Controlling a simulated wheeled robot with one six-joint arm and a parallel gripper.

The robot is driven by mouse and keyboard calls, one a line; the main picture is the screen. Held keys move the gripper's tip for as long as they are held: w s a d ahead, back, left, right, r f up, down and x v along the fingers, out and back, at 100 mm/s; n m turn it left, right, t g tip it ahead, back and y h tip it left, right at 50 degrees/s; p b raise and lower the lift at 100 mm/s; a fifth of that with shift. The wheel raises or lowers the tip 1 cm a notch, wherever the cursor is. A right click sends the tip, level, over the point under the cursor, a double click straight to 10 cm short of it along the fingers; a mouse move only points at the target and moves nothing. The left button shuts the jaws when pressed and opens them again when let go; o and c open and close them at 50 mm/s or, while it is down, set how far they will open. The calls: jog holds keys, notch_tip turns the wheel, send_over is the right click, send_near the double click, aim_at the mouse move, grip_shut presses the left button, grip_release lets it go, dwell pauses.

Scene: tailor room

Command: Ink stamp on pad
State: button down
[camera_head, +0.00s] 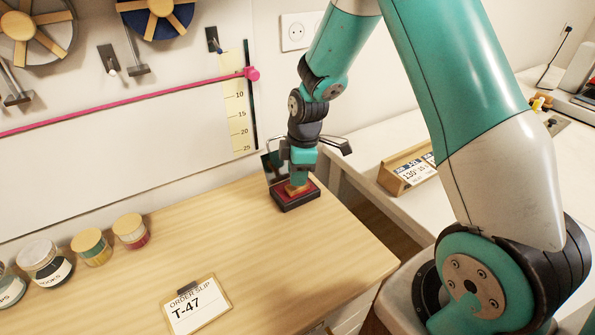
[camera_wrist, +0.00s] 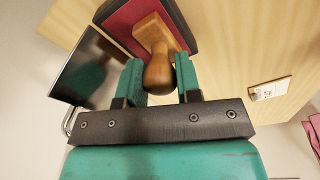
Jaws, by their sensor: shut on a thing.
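The stamp (camera_head: 294,190) has a wooden base and a rounded wooden handle, which shows in the wrist view (camera_wrist: 158,74). It stands on the red surface of the black-cased ink pad (camera_head: 309,193), near the back edge of the wooden table. The pad also shows in the wrist view (camera_wrist: 117,20). My gripper (camera_head: 299,178) is above the pad and points down, shut on the stamp's handle between its two teal fingers (camera_wrist: 162,77). The stamp's underside is hidden; its base appears to rest on the pad.
A dark upright panel (camera_wrist: 92,72) stands close beside the pad. The order slip T-47 (camera_head: 196,305) lies at the table's front, with several lidded jars (camera_head: 92,246) to its left. A card holder (camera_head: 408,168) sits on the white counter right. The middle of the table is clear.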

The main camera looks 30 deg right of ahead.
jog(key=shift+s+f, duration=0.2)
jog(key=shift+s, duration=0.05)
jog(key=shift+w+r+p, duration=0.15)
jog(key=shift+r+p, duration=1.3)
jog(key=shift+r, duration=0.35)
jog(key=shift+w+r+p, duration=0.1)
jog(key=shift+r+p, duration=1.3)
jog(key=shift+r, duration=0.4)
